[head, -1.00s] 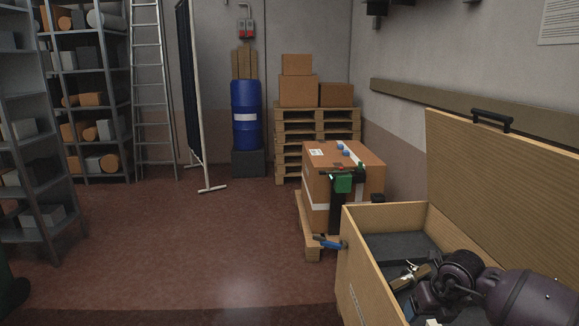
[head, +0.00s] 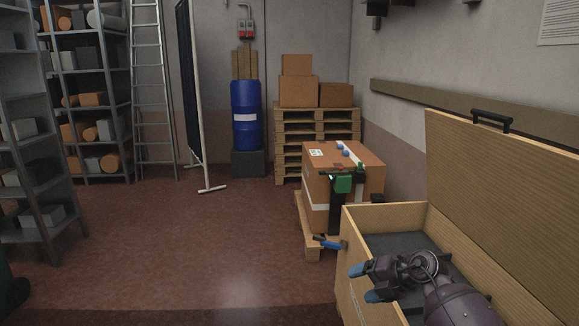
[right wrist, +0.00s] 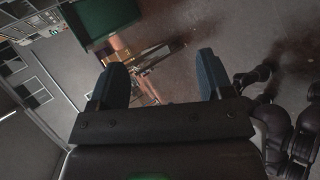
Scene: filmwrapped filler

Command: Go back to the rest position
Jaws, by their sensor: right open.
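My right gripper (head: 365,283) is open, its two blue fingertips apart with nothing between them. In the head view it appears over the left wall of the open wooden chest (head: 352,248), with my arm coming in from the lower right across the chest's opening. The right wrist view shows the same open gripper (right wrist: 163,82), its blue fingers spread over a blurred floor and distant objects. My arm hides much of the chest's inside; a dark grey lining shows at its far end. My left gripper does not show in the head view.
The chest's raised lid (head: 500,190) stands along the right. Behind it a strapped carton (head: 372,183) sits on a pallet, with a blue-handled tool (head: 326,242) near its corner. A blue drum (head: 246,115), folding screen and shelves (head: 35,165) stand farther back. The floor at centre-left is clear.

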